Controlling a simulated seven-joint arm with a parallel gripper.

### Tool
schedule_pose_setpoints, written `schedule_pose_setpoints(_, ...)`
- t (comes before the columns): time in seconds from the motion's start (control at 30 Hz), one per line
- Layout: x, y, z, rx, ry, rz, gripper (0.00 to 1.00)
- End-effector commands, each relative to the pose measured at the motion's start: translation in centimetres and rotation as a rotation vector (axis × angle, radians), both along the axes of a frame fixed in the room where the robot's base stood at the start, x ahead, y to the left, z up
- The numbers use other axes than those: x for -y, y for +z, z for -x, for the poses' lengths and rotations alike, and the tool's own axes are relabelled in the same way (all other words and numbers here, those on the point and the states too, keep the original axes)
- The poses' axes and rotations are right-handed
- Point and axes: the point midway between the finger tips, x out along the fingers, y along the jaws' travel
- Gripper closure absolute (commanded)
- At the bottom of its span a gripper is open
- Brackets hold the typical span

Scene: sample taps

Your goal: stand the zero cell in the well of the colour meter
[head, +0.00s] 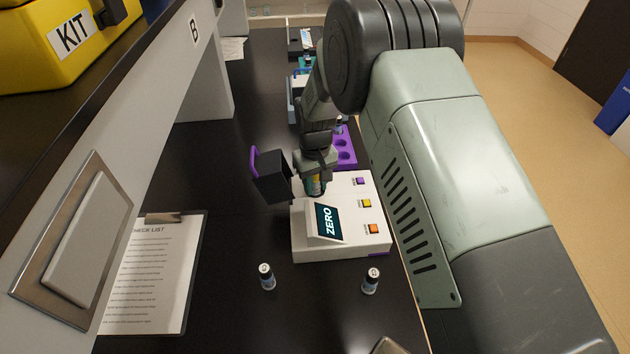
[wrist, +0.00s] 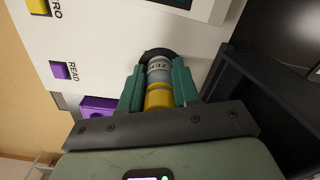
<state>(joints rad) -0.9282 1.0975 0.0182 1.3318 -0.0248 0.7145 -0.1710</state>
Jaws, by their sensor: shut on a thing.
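The colour meter (head: 345,240) is a white box on the dark bench. Its screen (head: 327,222) reads ZERO, and purple, yellow and orange buttons are on its top. Its black lid (head: 272,178) with a purple handle stands open. My gripper (head: 316,186) is over the back of the meter, beside the lid. In the wrist view my gripper (wrist: 159,90) is shut on the zero cell (wrist: 158,76), a small cylinder with grey and yellow bands and partly readable lettering. The cell's far end meets a dark round opening, the well (wrist: 153,54); how deep it sits is hidden.
Two small dark-capped vials (head: 266,277) and (head: 370,280) stand in front of the meter. A purple rack (head: 344,158) is behind it. A clipboard (head: 150,275) lies left, under a shelf with a yellow kit box (head: 60,45). The bench between clipboard and meter is clear.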

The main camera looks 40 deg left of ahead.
Motion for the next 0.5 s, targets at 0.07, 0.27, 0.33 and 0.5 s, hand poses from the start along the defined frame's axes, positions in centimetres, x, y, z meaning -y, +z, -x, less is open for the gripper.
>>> schedule_pose_setpoints(0.07, 0.01, -0.94, 0.00, 0.001, 0.000, -0.003, 0.89)
schedule_pose_setpoints(0.27, 0.01, -1.34, 0.00, 0.003, 0.000, -0.003, 0.89)
schedule_pose_setpoints(0.33, 0.03, -1.34, -0.01, 0.003, 0.000, -0.003, 0.89)
schedule_pose_setpoints(0.5, 0.03, -1.34, -0.02, 0.003, 0.000, -0.003, 0.58)
